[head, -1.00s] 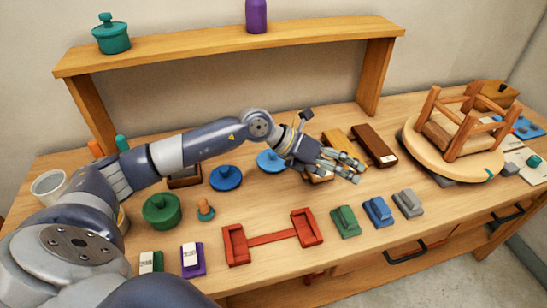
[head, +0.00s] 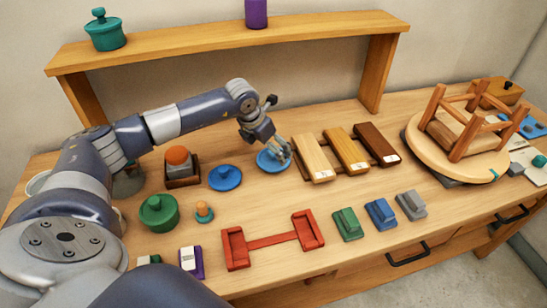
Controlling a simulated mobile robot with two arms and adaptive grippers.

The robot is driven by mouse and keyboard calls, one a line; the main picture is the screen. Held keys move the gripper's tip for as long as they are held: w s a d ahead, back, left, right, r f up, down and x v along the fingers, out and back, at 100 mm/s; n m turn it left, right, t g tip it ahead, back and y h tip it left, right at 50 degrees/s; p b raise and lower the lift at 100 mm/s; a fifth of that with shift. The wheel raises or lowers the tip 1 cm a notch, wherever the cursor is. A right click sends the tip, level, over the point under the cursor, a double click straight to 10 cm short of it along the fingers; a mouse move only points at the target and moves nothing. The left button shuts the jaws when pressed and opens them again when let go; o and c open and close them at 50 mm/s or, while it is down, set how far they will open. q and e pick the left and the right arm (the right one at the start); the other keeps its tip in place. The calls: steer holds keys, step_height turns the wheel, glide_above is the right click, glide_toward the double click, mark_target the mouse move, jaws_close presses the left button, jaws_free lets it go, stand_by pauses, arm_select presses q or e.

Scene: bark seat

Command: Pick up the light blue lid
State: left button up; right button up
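The light blue lid (head: 268,165) lies on the bench right of the darker blue lid (head: 225,179). My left gripper (head: 281,155) points down at the light blue lid and covers its upper right part, including where a knob would show. Its fingers are close to or touching the lid; I cannot tell which, nor whether they are open or shut. My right gripper is not in view.
Several wooden blocks on a rack (head: 346,151) lie just right of my gripper. A box with an orange knob (head: 178,164), a green pot (head: 159,213) and a red frame (head: 272,240) surround the area. An upturned stool (head: 460,135) stands at right.

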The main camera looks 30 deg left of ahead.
mark_target(273, 154)
arm_select(q)
steer(key=shift+p+x, duration=0.75)
steer(key=shift+x, duration=1.55)
steer(key=shift+w+r, duration=0.1)
steer(key=shift+c, duration=0.6)
steer(key=c, duration=0.7)
